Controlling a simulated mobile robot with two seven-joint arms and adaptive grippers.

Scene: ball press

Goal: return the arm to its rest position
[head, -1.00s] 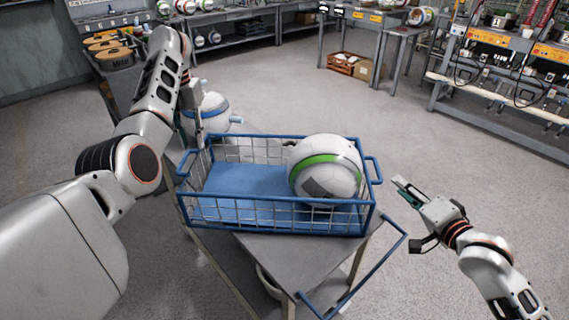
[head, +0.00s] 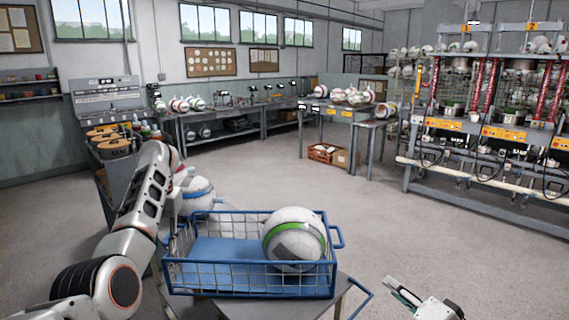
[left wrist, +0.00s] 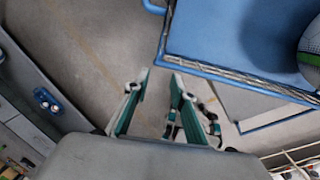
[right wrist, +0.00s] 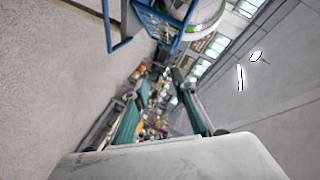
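My left arm (head: 140,215) reaches in from the left in the head view, bent, its hand partly hidden beside the basket. My left gripper (left wrist: 158,78) is open and empty in the left wrist view, just outside the basket's edge. My right gripper (head: 402,294) is low in the head view, right of the cart and apart from it. In the right wrist view its fingers (right wrist: 154,88) are spread with nothing held between them. A white ball with a green band (head: 294,239) sits in the right part of the blue wire basket (head: 250,279).
The basket stands on a grey cart (head: 232,308) with a blue handle (head: 361,296). Benches (head: 225,134) line the back, and a press rack (head: 480,175) stands right. The floor (head: 370,215) between is clear.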

